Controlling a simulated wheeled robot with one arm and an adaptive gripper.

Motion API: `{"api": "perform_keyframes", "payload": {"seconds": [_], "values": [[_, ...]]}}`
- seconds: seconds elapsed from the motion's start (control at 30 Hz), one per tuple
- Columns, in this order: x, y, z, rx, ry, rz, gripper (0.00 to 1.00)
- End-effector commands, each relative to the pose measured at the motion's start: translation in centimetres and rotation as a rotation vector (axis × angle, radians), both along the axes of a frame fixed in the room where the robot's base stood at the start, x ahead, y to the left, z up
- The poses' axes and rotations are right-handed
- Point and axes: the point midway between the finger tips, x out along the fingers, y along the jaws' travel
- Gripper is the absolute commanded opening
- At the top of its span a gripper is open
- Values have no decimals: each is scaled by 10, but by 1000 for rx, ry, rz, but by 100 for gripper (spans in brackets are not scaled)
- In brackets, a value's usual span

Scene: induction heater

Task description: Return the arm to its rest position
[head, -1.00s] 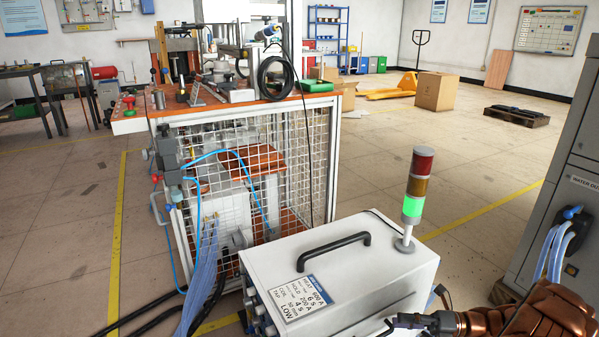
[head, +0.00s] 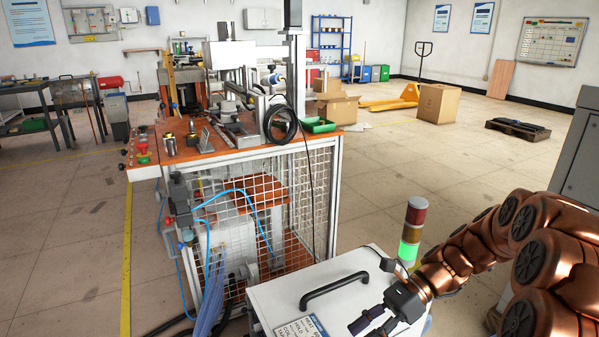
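My copper-coloured arm (head: 470,245) comes in from the right edge of the head view and bends down to the left. My dark gripper (head: 368,328) hangs at its end, over the right part of the white heater cabinet (head: 355,290). Its two fingers point down to the left and look spread apart, with nothing seen between them. The fingertips are near the bottom edge of the picture. How far they are above the cabinet top is hard to tell.
The cabinet has a black handle (head: 335,292) and a signal tower (head: 411,232) lit green, close behind my gripper. A workbench (head: 215,155) with a mesh cage stands behind at left. A grey cabinet (head: 580,150) stands at right. The floor between is open.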

Motion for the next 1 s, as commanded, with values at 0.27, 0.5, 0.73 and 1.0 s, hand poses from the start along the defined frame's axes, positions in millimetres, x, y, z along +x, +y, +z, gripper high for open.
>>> {"api": "perform_keyframes", "payload": {"seconds": [0.27,0.5,0.73,1.0], "values": [[-51,16,70,-82,-229,231,39],[-92,18,115,-146,-417,439,39],[-130,10,154,-204,-584,647,39],[-171,-7,196,-265,-760,903,39]]}}
